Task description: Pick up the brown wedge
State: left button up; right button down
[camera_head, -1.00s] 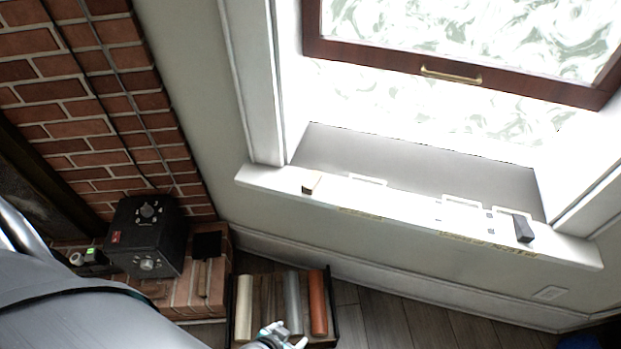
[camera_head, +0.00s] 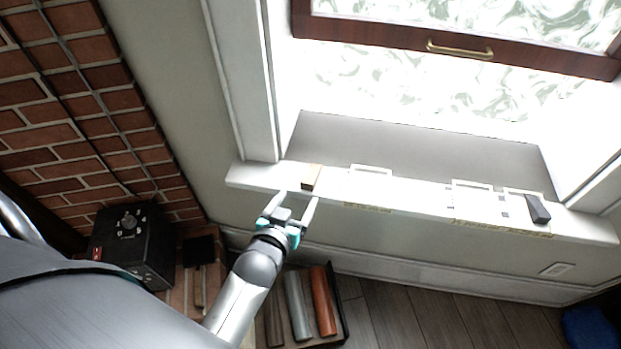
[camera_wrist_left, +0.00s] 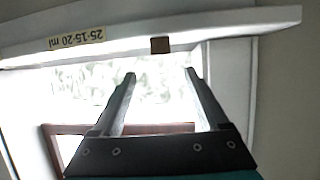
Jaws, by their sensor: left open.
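The brown wedge (camera_head: 311,177) sits on the left part of the white window sill (camera_head: 412,201). In the left wrist view the wedge (camera_wrist_left: 160,45) shows as a small brown block at the sill's edge, beyond the fingertips and roughly in line with the gap between them. My left gripper (camera_head: 295,199) is open and empty, just in front of and slightly below the wedge, apart from it. Its two fingers (camera_wrist_left: 160,75) also show in the left wrist view. My right gripper is not in view.
A dark grey wedge (camera_head: 537,209) lies at the sill's right end, beside white outlines. A black box with knobs (camera_head: 130,245) stands on the brick hearth at left. A tray with coloured rolls (camera_head: 321,300) is on the floor. A window frame (camera_head: 460,55) with a brass handle hangs above.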

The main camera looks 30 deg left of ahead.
aim_at(307, 182)
pick_arm(q)
jog(key=b+x, duration=0.1)
jog(key=x, duration=0.4)
jog(key=shift+w+a+f+b, duration=0.1)
jog(key=shift+w+f+b, duration=0.15)
jog(key=shift+b, duration=0.15)
jog(key=shift+w+f, duration=0.15)
jog(key=shift+w, duration=0.3)
jog(key=b+x, duration=0.2)
jog(key=x, duration=0.1)
jog(key=shift+w+a+f, duration=0.2)
jog(key=shift+w+f, duration=0.05)
jog(key=shift+w, duration=0.1)
jog(key=shift+w+f+b, duration=0.2)
jog(key=shift+w+b, duration=0.15)
jog(key=shift+w, duration=0.25)
jog(key=shift+a, duration=0.1)
jog(key=c, duration=0.9)
grip_shut()
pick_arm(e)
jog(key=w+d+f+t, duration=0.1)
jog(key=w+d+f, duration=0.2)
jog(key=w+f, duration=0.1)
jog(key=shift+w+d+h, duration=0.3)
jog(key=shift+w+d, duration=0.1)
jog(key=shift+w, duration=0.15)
